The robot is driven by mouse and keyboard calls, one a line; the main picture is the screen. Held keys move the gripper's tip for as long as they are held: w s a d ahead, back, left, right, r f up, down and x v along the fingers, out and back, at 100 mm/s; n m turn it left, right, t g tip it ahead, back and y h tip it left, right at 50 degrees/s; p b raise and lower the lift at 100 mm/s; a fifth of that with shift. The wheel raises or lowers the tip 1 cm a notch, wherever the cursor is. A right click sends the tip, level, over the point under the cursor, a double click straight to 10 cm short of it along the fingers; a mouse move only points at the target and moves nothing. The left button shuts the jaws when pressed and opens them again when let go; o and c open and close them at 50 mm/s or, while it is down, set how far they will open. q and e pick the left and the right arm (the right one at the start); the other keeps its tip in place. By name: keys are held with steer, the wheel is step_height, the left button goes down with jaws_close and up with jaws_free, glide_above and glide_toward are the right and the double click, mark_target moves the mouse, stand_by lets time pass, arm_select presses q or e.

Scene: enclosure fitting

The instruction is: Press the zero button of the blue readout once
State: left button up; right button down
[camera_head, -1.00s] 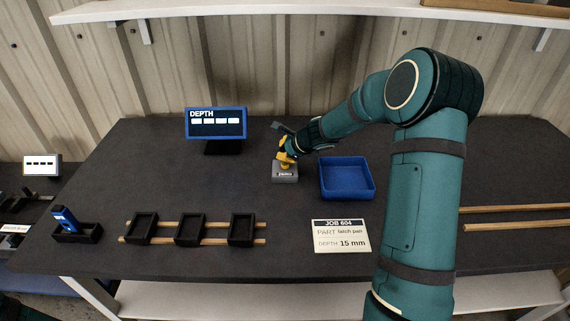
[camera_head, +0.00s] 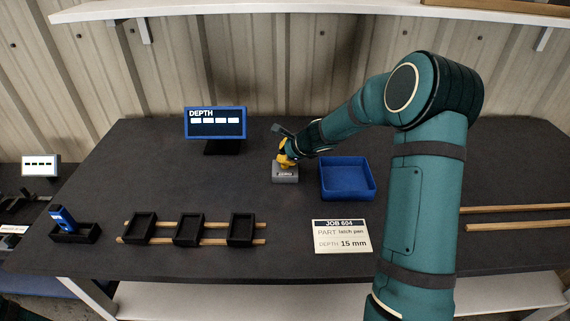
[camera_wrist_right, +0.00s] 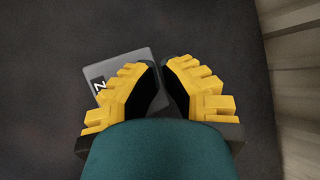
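The blue readout (camera_head: 215,123), marked DEPTH, stands at the back of the table and shows several white dashes. The grey zero button box (camera_head: 285,176) sits on the table to its right. My right gripper (camera_head: 285,165), with yellow fingers, points down directly over the box. In the right wrist view the fingertips (camera_wrist_right: 164,66) are together, with nothing seen between them, over the grey box (camera_wrist_right: 140,60). The fingers hide the button itself, so I cannot tell whether they touch it or it is pressed. My left gripper is out of view.
A blue tray (camera_head: 347,194) stands just right of the box. A job card (camera_head: 341,236) reads 15 mm. Black trays on wooden rails (camera_head: 190,241) and a black holder with a blue device (camera_head: 64,218) are at the front left. Two rails (camera_head: 515,226) lie at the right.

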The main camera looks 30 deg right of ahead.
steer(key=shift+f+b, duration=0.3)
steer(key=shift+r, duration=0.2)
stand_by(0.4)
steer(key=shift+r+p, duration=0.75)
steer(key=shift+p, duration=0.05)
step_height(320, 180, up, 5)
steer(key=p, duration=0.4)
steer(key=shift+p, duration=0.35)
steer(key=shift+f, duration=0.1)
stand_by(0.4)
